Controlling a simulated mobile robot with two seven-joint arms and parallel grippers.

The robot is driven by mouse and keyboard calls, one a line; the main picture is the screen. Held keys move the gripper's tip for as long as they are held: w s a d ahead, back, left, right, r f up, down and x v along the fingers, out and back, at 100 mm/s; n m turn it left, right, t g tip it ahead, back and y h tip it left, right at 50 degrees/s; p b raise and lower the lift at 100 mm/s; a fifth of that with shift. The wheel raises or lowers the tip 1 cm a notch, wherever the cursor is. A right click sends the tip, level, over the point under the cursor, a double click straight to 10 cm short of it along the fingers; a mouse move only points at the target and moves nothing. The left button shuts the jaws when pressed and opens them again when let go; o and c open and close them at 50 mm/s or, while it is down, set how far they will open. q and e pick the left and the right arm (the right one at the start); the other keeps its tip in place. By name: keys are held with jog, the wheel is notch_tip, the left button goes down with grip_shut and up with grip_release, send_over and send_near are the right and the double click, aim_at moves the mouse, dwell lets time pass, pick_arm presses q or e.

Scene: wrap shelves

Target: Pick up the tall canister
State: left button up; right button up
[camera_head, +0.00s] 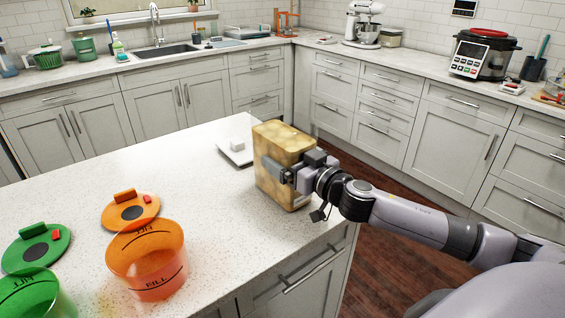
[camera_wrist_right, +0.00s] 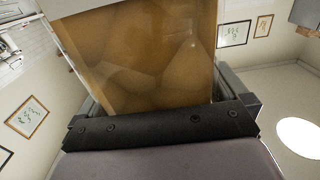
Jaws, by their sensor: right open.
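The tall canister (camera_head: 283,178) is a box-shaped clear container filled with something yellow-brown. It stands upright near the right edge of the island counter. My right gripper (camera_head: 290,170) is at its right side, with one finger along the face toward me; the far finger is mostly hidden. In the right wrist view, the canister (camera_wrist_right: 145,60) fills the space between the open fingers (camera_wrist_right: 163,95). I cannot tell whether the fingers touch it. My left gripper is not in view.
A white lid with a knob (camera_head: 237,148) lies behind the canister. An orange bin (camera_head: 146,262), an orange lid (camera_head: 118,214), a green lid (camera_head: 28,252) and a green bin (camera_head: 35,298) are on the left of the counter (camera_head: 210,215). The middle of the counter is clear.

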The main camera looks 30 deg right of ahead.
jog(key=c, duration=1.2)
jog(key=shift+r, duration=0.15)
jog(key=shift+c, duration=1)
jog(key=shift+r, duration=0.1)
